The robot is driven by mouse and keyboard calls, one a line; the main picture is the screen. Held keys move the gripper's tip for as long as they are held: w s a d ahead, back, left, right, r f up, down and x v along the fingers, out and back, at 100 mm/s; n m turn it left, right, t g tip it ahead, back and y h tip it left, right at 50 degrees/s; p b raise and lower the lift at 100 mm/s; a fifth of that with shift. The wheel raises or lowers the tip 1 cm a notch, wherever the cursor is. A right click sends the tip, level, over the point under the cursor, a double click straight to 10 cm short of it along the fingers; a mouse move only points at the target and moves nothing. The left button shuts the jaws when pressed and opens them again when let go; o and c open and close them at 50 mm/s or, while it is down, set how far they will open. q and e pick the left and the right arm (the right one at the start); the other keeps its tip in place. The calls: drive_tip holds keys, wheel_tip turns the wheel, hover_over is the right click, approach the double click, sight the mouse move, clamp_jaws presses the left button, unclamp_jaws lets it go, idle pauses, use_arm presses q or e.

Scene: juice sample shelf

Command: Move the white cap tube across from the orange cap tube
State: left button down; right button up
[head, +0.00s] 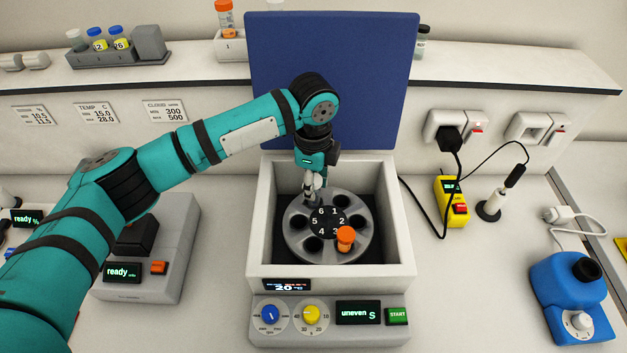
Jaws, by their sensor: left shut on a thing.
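The orange cap tube (345,238) stands in the rotor (330,257) of the open centrifuge, in the hole by number 3. My left gripper (313,193) points down into the centrifuge bowl at the back left of the rotor, by number 6, across from the orange cap. It is shut on a small, pale thing, likely the white cap tube, mostly hidden by the fingers. I cannot tell how deep it sits in the hole. The other rotor holes that show look dark and empty. My right gripper is not in view.
The centrifuge's blue lid (330,80) stands open behind the bowl. Its front display (358,312) reads "uneven". A grey device (150,270) stands left, under my arm. A yellow meter (452,203) and a blue mixer (570,290) stand right. A shelf with tube racks runs behind.

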use_arm(q)
drive_tip(key=shift+f, duration=1.45)
drive_tip(key=c, duration=0.9)
unclamp_jaws()
drive_tip(key=shift+c, duration=0.2)
wheel_tip(320, 180, up, 12)
drive_tip(key=shift+r, duration=0.1)
